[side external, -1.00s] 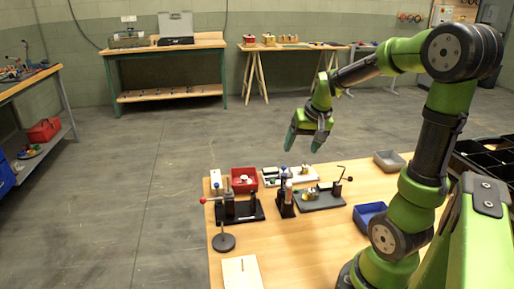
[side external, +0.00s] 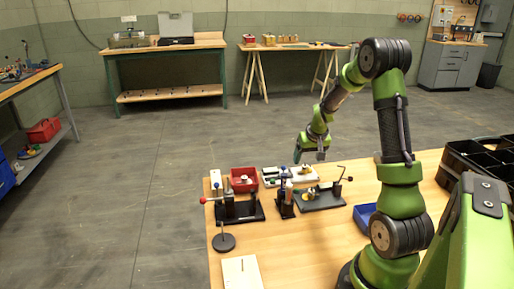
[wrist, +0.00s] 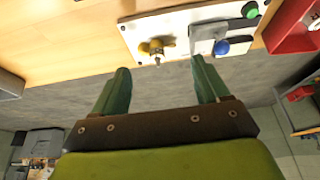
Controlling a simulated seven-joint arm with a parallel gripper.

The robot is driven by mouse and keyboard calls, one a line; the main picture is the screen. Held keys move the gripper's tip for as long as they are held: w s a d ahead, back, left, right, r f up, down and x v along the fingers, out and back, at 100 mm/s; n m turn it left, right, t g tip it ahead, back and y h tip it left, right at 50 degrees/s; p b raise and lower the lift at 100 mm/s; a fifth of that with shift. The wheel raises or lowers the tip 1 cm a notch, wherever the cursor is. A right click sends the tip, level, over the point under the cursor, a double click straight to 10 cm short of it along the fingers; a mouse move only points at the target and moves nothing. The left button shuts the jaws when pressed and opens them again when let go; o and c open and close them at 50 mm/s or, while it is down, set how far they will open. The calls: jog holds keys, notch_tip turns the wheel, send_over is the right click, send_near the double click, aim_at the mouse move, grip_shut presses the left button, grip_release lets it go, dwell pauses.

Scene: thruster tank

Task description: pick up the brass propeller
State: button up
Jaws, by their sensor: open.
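The brass propeller (wrist: 156,47) stands on a pale plate (wrist: 135,30) in the wrist view, just beyond my fingertips and roughly between them. In the side view a small yellowish shape on the pale plate (side external: 271,181) seems to be it, partly hidden. My gripper (wrist: 160,67) is open and empty, its two green fingers spread to either side of the propeller in the picture. In the side view my gripper (side external: 309,156) is above the back edge of the table, close over the plate. Whether the fingers reach the propeller's height cannot be told.
Black-based fixtures (side external: 240,212) stand in front, and a blue bin (side external: 364,214) is at right. The table's front middle is clear.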

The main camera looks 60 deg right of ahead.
aim_at(305, 166)
jog(key=shift+d+x, duration=0.15)
jog(key=shift+x, duration=1.2)
jog(key=shift+d+x, duration=0.1)
jog(key=shift+x, duration=1.25)
jog(key=shift+r, duration=0.1)
jog(key=shift+c, duration=0.4)
jog(key=c, duration=0.9)
jog(key=shift+c, duration=1)
